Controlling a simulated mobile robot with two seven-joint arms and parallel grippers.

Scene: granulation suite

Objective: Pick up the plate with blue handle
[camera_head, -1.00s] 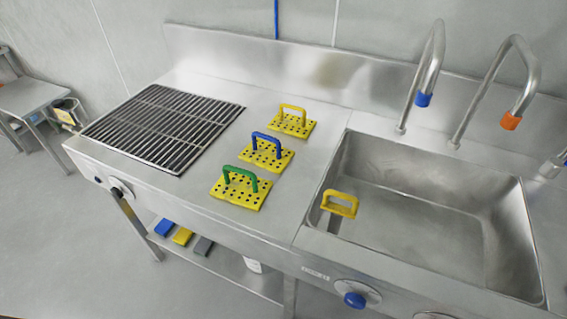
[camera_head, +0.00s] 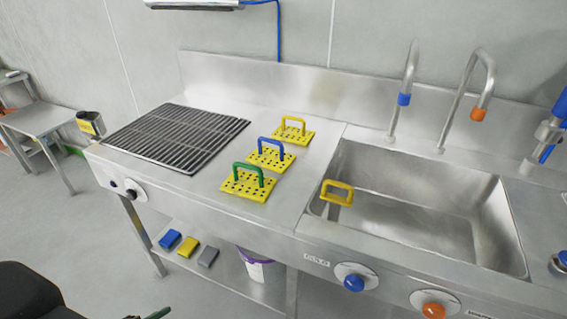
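The plate with the blue handle (camera_head: 272,161) lies on the steel counter between the grill and the sink. It is a yellow perforated plate with an upright blue arch handle. It sits in the middle of a row of three. The plate with the green handle (camera_head: 248,186) is in front of it, and its green handle stands close to the blue-handled plate's front edge. The plate with the yellow handle (camera_head: 293,137) is behind it.
A dark grill (camera_head: 175,137) lies left of the plates. The sink (camera_head: 420,225) is to the right, with a yellow handle (camera_head: 337,192) at its left edge and two taps behind. Blue and orange knobs are on the front. A dark rounded shape (camera_head: 28,292) enters at bottom left.

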